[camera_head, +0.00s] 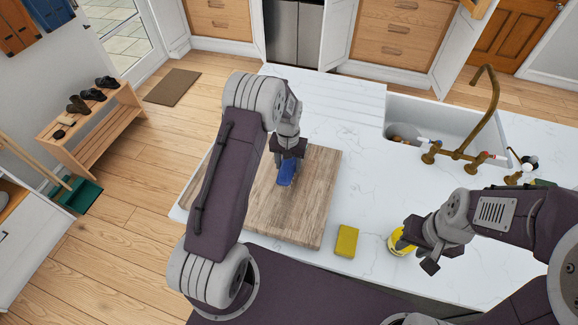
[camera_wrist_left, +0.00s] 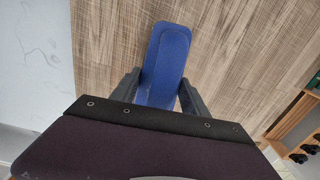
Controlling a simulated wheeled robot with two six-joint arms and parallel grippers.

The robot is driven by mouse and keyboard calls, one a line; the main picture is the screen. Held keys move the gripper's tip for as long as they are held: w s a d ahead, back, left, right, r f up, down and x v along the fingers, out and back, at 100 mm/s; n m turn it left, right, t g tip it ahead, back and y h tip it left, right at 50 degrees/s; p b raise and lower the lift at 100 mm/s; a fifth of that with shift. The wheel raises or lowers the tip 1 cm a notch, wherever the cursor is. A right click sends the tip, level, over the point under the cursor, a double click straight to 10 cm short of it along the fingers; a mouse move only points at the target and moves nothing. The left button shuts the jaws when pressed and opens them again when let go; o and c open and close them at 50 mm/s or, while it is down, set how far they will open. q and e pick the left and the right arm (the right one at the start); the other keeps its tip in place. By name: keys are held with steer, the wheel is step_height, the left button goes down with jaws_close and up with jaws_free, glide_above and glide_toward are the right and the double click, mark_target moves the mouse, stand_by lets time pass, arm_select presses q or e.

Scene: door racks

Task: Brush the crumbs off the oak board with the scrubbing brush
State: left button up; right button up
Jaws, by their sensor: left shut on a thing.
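The oak board (camera_head: 318,190) lies flat on the white counter, partly hidden by my left arm. It fills most of the left wrist view (camera_wrist_left: 240,60). The scrubbing brush, with a blue back (camera_head: 287,173), is over the board; it also shows in the left wrist view (camera_wrist_left: 166,62). My left gripper (camera_wrist_left: 160,92) is shut on the brush, one finger on each side. Its bristles are hidden, so I cannot tell whether they touch the board. I can make out no crumbs. My right gripper (camera_head: 422,246) is open and empty above the counter, beside a yellow round thing (camera_head: 400,243).
A yellow sponge (camera_head: 347,240) lies just right of the board. A sink (camera_head: 425,120) with a brass tap (camera_head: 487,105) is at the right, with a few things inside. The counter (camera_head: 350,120) beyond the board is clear. A shoe rack (camera_head: 95,125) stands on the floor at left.

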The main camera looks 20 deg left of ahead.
arm_select(q)
step_height(320, 180, up, 2)
steer(key=shift+a+p, duration=0.1)
steer(key=shift+p, duration=0.45)
steer(key=shift+d+r+p, duration=0.25)
steer(key=shift+r+p, duration=0.55)
steer(key=shift+r, duration=0.3)
steer(key=shift+a+r, duration=0.1)
steer(key=shift+r, duration=0.1)
steer(key=shift+a, duration=0.1)
